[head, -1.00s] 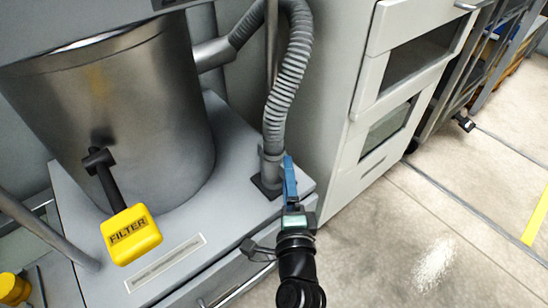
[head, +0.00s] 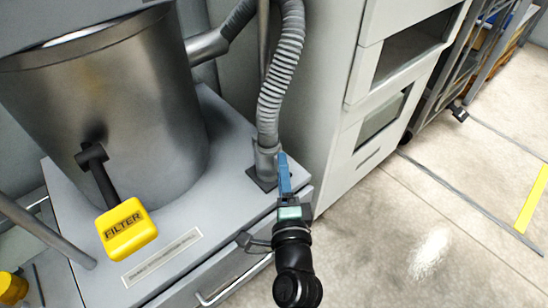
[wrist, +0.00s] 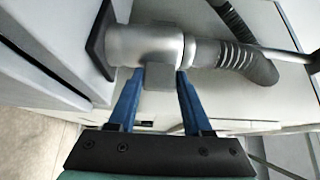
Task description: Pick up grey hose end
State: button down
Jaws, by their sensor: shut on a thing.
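The grey hose end (head: 267,160) is a metallic cuff at the foot of a ribbed grey hose (head: 283,75). It stands on a dark square plate at the right corner of the grey platform. In the wrist view the hose end (wrist: 145,46) lies sideways in the picture, with a square grey block sticking out from it. My gripper (head: 283,158) reaches it from the front right. In the wrist view the two blue fingers of my gripper (wrist: 159,76) are on either side of the block, shut on it. The hose end is still at the plate.
A large metal drum (head: 110,100) stands on the platform (head: 200,205) to the left. A yellow FILTER tag (head: 126,229) hangs on a black handle before it. A light grey cabinet (head: 345,110) rises close to the right of the hose. Open floor (head: 410,240) lies at the right.

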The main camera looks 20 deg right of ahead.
jog(key=shift+r, duration=0.2)
notch_tip(320, 180, up, 10)
jog(key=p, duration=0.9)
